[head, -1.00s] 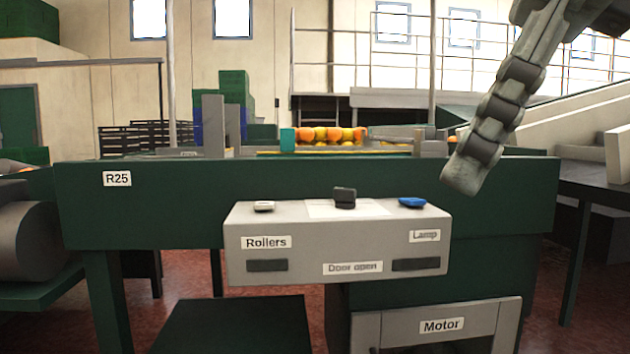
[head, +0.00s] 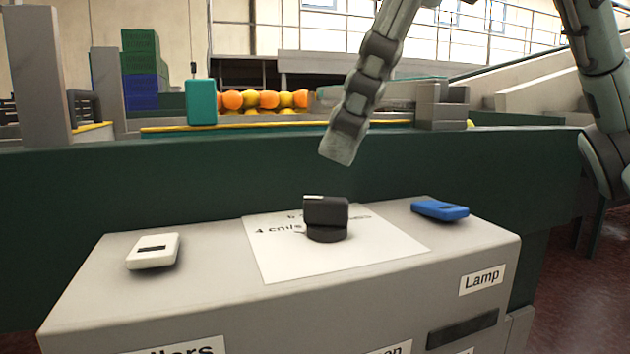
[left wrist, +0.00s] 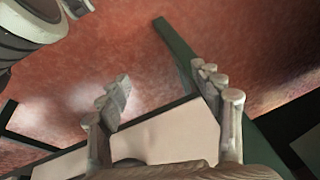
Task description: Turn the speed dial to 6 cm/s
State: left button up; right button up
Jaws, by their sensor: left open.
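The speed dial (head: 327,217) is a black knob on a white scale sheet (head: 290,262) on top of a grey control box (head: 75,310). A light mark shows on the knob's upper left edge. The scale text left of the knob looks like "4 cm/s"; the text behind it is partly hidden and too small to read. My right gripper (head: 342,148) hangs above and behind the dial, apart from it. Only one jointed finger shows clearly, so its opening is unclear. My left gripper (left wrist: 163,82) shows in the left wrist view, open and empty over the red floor.
A white switch (head: 153,251) lies left of the dial and a blue switch (head: 440,210) lies right of it. A green machine wall (head: 120,190) rises behind the box. Oranges (head: 265,101) sit in a row behind it, beside a teal block (head: 201,102).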

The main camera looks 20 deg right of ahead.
aim_at(318, 198)
jog(key=x, duration=0.4)
jog(key=shift+f, duration=0.15)
pick_arm(q)
jog(key=shift+w+d+r+t, duration=0.1)
jog(key=shift+d+r+t, duration=0.05)
jog(key=shift+r, duration=0.3)
jog(key=shift+d+r+t, duration=0.1)
jog(key=shift+r+t, duration=0.05)
jog(key=shift+r, duration=0.3)
pick_arm(e)
jog(key=shift+w+a+f, duration=0.2)
jog(key=shift+f, duration=0.3)
grip_shut()
